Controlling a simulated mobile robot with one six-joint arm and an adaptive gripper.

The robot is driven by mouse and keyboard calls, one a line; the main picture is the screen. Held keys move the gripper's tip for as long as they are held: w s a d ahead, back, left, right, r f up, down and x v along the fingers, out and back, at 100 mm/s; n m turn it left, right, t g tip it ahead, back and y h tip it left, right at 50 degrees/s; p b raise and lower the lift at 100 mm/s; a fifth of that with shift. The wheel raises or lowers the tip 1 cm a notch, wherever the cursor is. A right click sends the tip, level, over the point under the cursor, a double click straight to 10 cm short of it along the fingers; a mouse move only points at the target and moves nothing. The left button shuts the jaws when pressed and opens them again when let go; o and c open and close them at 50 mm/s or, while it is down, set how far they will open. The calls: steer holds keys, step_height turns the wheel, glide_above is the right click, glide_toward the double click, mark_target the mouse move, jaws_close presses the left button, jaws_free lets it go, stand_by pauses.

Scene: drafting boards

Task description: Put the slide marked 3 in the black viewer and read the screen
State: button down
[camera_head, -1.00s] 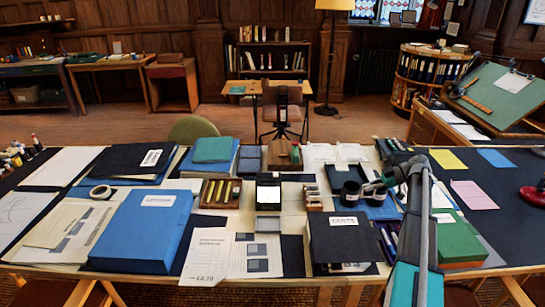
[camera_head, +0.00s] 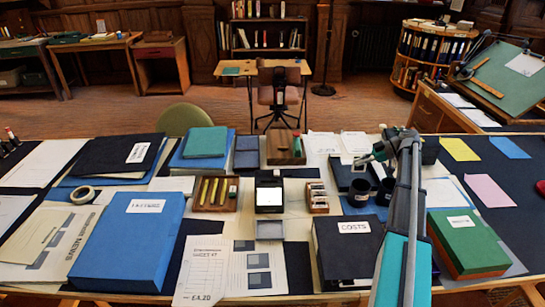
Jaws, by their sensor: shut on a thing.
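The black viewer (camera_head: 269,184) stands upright mid-table, with a blank white screen facing me. A small wooden rack (camera_head: 317,206) just right of it holds several pale slides; their marks are too small to read. My gripper (camera_head: 362,161) is at the end of my arm, right of and behind the rack, above a dark flat item. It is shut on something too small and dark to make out. It is well apart from the viewer. I cannot pick out the slide marked 3.
Two black mugs (camera_head: 360,193) stand below my gripper. A grey tray (camera_head: 269,230) lies in front of the viewer, and a wooden holder with yellow sticks (camera_head: 215,194) left of it. A black COSTS box (camera_head: 347,250) and green box (camera_head: 468,243) fill the front right.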

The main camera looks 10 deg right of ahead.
steer(key=shift+w, duration=0.25)
steer(key=shift+d, duration=0.1)
stand_by(0.3)
steer(key=w+a, duration=0.2)
steer(key=a, duration=1.4)
steer(key=w+a+r+p, duration=0.1)
steer(key=w+a, duration=0.1)
steer(key=a, duration=1.5)
steer(key=shift+a+r+n+g, duration=0.2)
steer(key=shift+r+n+g, duration=0.05)
steer(key=shift+n+g, duration=0.05)
steer(key=shift+f, duration=0.15)
